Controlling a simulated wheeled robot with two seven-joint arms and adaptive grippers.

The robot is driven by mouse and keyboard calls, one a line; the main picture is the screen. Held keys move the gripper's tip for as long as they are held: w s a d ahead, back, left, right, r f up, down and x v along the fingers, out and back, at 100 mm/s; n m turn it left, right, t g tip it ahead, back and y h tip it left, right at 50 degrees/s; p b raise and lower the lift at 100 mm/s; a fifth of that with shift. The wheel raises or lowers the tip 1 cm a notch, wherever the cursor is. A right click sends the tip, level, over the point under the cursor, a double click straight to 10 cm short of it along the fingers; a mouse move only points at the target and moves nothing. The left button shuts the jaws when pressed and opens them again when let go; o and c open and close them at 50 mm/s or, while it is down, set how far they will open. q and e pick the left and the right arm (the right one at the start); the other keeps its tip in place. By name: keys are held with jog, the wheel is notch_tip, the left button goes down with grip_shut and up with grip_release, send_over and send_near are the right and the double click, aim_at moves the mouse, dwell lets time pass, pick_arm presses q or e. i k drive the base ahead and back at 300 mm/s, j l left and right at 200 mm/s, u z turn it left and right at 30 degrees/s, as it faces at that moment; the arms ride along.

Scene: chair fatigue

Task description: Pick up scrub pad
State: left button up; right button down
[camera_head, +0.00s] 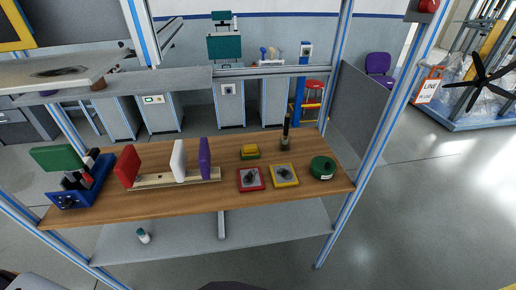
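A small block, yellow on top with a green layer below, looks like the scrub pad (250,152). It lies flat on the wooden tabletop (290,205), right of the middle and toward the back edge. Nothing covers it. Neither of my grippers shows in the head view.
Red, white and purple upright panels stand on a wooden rack (150,184) to the left. A red square (250,188) and a yellow square (284,184) lie in front of the pad. A dark upright tool (286,132) and a green disc (322,167) are right. Frame posts flank the table.

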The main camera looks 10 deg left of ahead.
aim_at(249, 152)
jog(key=i+l, duration=0.15)
jog(key=l, duration=0.15)
jog(key=i+l+u, duration=0.1)
jog(key=i+l, duration=0.25)
jog(key=l, duration=0.25)
jog(key=i+l+u, duration=0.1)
jog(key=l, duration=0.2)
